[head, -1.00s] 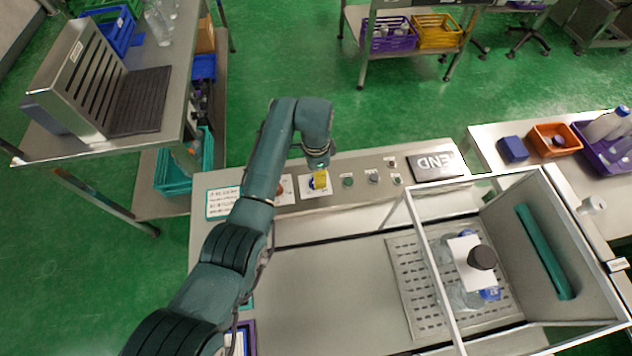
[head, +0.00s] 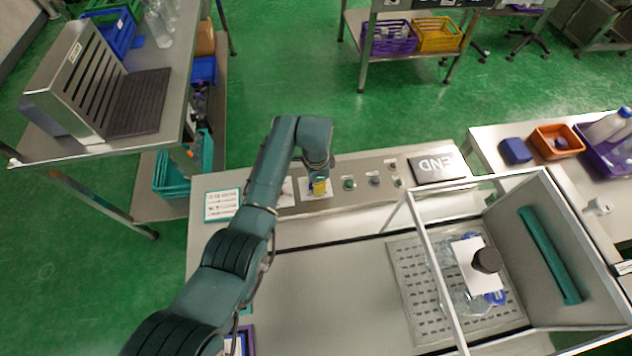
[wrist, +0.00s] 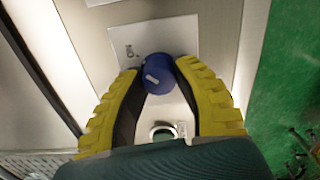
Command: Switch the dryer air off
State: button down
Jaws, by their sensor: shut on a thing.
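A round blue knob (wrist: 158,76) with a white mark stands on a pale plate (wrist: 185,36) in the wrist view. The small lettering beside it is not readable. My gripper (wrist: 158,70) has its two yellow fingers on either side of the knob, with the tips closed on it. In the head view my gripper (head: 320,188) is down at the control panel (head: 410,166), over the same plate, and hides the knob there.
Green and grey buttons (head: 349,184) sit just right of my gripper. An END sign (head: 437,167) is farther right. A framed enclosure (head: 545,250) holds bottles under a dark-capped white piece. A notice (head: 222,204) lies left on the panel.

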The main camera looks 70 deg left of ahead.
jog(key=shift+n, duration=0.3)
jog(key=n+p, duration=0.2)
jog(key=n, duration=0.1)
jog(key=n+p, duration=0.1)
jog(key=n, duration=0.8)
jog(key=shift+s+f, duration=0.1)
jog(key=n, duration=0.5)
jog(key=shift+a+p, duration=0.1)
jog(key=shift+p, duration=0.3)
jog(key=shift+f+n, duration=0.1)
jog(key=shift+n, duration=0.2)
jog(key=c, duration=0.7)
grip_release()
jog(key=shift+c, duration=0.2)
